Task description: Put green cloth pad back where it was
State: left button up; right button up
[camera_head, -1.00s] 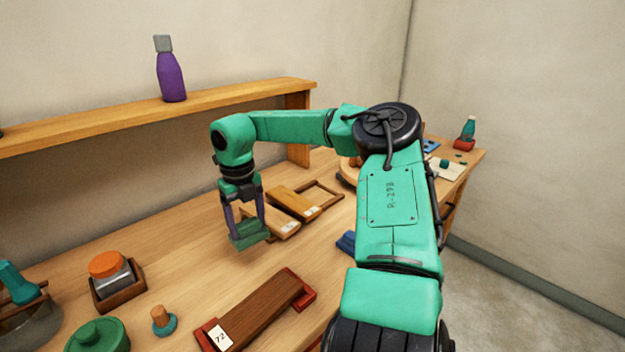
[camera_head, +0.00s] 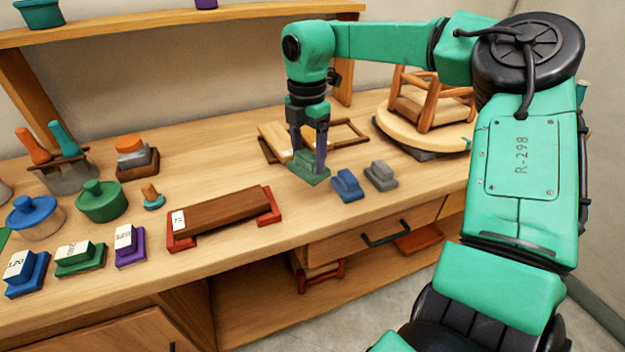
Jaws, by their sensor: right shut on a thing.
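The green cloth pad (camera_head: 309,168) is a dull green block with a raised narrower top. My right gripper (camera_head: 308,155) is shut on that top from above, fingers pointing down. The pad is at or just over the bench top; I cannot tell whether it touches. It is left of a blue pad (camera_head: 346,186) and a grey pad (camera_head: 381,177) of similar shape, which sit in a row on the bench. My left gripper is not in view.
A wooden frame with light boards (camera_head: 276,140) lies just behind the pad. A turntable with a small stool (camera_head: 432,108) stands to the right. A brown board in red end holders (camera_head: 222,217) lies front left. Bare bench (camera_head: 300,220) lies in front of the pad.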

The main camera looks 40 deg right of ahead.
aim_at(309, 155)
notch_tip(309, 155, down, 8)
jog(key=shift+s+f+p, duration=0.1)
jog(key=shift+p, duration=0.25)
jog(key=shift+f, duration=0.15)
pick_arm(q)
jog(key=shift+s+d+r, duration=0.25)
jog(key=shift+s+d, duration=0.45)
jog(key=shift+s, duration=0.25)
pick_arm(e)
jog(key=shift+d, duration=0.1)
jog(key=shift+f, duration=0.15)
jog(key=o, duration=1.1)
jog(key=shift+r, duration=0.25)
notch_tip(309, 155, up, 12)
jog(key=shift+b, duration=0.4)
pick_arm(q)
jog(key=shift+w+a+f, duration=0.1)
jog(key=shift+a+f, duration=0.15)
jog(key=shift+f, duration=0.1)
